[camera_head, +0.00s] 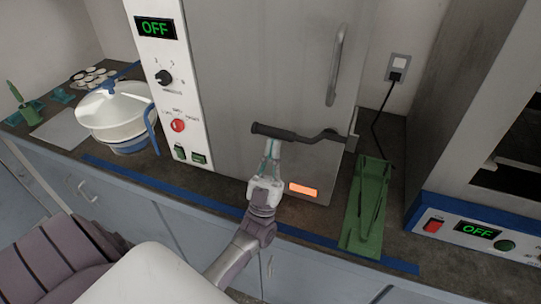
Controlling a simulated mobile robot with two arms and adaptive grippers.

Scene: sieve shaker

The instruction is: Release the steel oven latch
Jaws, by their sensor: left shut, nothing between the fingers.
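The steel oven (262,60) stands on the counter with its grey door closed. Its latch (300,137) is a dark lever lying nearly level across the lower door, with its pivot end at the door's right edge. My left gripper (271,148) is shut and empty, with its fingertips just below the dark grip at the lever's left part. I cannot tell whether they touch it. The oven's display (156,27) reads OFF. My right gripper is not in view.
A vertical door handle (336,65) is above the latch. A green tray (366,205) lies right of the oven. A second oven (470,110) stands at the right. A white pot-like vessel (117,108) stands at the left. Blue tape (320,242) runs along the counter front.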

